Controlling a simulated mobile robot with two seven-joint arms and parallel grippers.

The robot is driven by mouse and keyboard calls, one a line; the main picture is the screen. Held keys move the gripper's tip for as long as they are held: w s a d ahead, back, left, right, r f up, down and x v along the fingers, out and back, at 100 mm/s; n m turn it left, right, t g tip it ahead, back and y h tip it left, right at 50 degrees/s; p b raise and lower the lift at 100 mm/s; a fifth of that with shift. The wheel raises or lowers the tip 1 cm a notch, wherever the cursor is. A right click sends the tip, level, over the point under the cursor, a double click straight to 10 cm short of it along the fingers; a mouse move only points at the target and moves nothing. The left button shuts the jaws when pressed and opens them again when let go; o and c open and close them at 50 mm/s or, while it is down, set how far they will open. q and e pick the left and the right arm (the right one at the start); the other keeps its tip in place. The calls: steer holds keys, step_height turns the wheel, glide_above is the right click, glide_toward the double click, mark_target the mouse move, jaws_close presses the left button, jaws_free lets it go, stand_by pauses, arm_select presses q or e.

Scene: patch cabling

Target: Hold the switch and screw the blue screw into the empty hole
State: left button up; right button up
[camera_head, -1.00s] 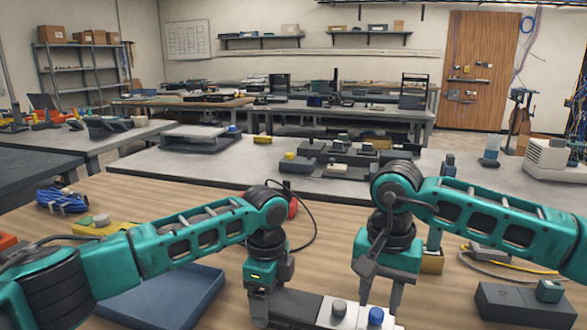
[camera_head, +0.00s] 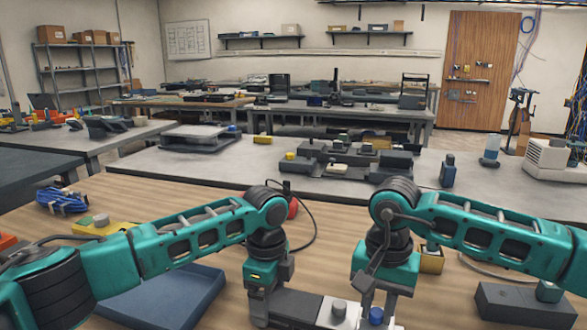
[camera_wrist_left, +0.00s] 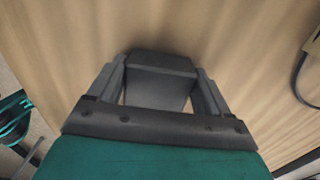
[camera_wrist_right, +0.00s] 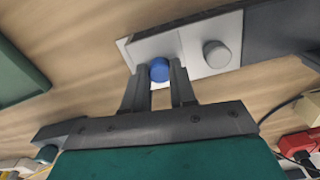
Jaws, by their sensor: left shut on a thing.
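The switch is a dark box with a pale end plate (camera_wrist_right: 204,57), at the bottom of the head view. A blue screw (camera_wrist_right: 159,70) stands at one corner of the plate, and a grey round knob (camera_wrist_right: 216,54) stands beside it. My left gripper (camera_wrist_left: 160,85) is shut on the dark body of the switch (camera_wrist_left: 155,65), on the wooden table. My right gripper (camera_wrist_right: 160,72) is open, with one finger on each side of the blue screw (camera_head: 376,316). Any hole under the screw is hidden.
A blue tray (camera_head: 165,298) lies left of the switch. A dark box (camera_head: 525,303) is at the right. A small yellow box (camera_head: 431,260) stands behind my right gripper. A black cable (camera_head: 314,225) curves behind my left gripper.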

jaws_close()
steer(key=m, duration=0.5)
steer(key=m, duration=0.5)
stand_by(0.4)
steer(key=m, duration=0.2)
steer(key=shift+m, duration=1.6)
